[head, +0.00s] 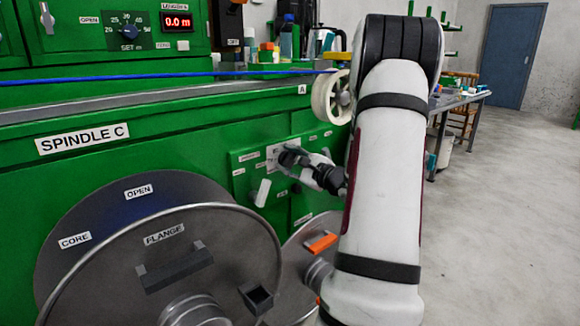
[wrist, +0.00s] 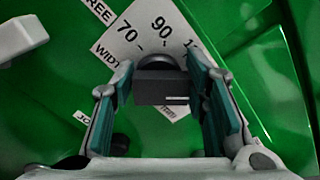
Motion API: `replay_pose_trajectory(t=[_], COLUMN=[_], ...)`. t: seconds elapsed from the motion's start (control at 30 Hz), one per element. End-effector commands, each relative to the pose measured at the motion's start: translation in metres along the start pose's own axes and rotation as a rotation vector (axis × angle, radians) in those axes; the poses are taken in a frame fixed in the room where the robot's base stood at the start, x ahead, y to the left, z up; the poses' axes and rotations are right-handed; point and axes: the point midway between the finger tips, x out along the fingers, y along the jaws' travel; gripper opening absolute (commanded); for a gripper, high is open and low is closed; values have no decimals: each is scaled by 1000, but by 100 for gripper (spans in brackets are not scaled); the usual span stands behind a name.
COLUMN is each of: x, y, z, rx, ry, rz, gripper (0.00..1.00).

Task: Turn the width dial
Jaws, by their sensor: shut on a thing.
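The width dial (wrist: 162,88) is a dark knob on a white scale plate (wrist: 138,38) marked 70 and 90, with part of the word WIDTH showing. It sits between the two teal-padded fingers of my gripper (wrist: 162,76) in the wrist view. The fingers are shut on the knob from both sides. In the head view my gripper (head: 293,157) reaches in front of the green control panel (head: 243,186) and largely hides the dial. The scale plate (head: 273,155) partly shows behind it there.
A white lever (head: 262,192) sticks out left of the dial; it also shows in the wrist view (wrist: 22,38). Large grey spools (head: 210,260) stand below. A blue cable (head: 150,76) runs above toward a white wheel (head: 331,98). Open floor lies at the right.

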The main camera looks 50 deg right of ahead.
Motion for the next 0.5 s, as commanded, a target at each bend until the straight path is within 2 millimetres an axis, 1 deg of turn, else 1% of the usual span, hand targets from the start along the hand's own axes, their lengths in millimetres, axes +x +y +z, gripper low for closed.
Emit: replay_pose_trajectory(t=[0.03,0.47,0.5], x=[-1,-1,-1], y=[-3,-4,-4], z=[-1,-1,-1], rx=[-10,-20,-20], ry=[3,3,3], rz=[-7,-8,-8], gripper=[13,13,46])
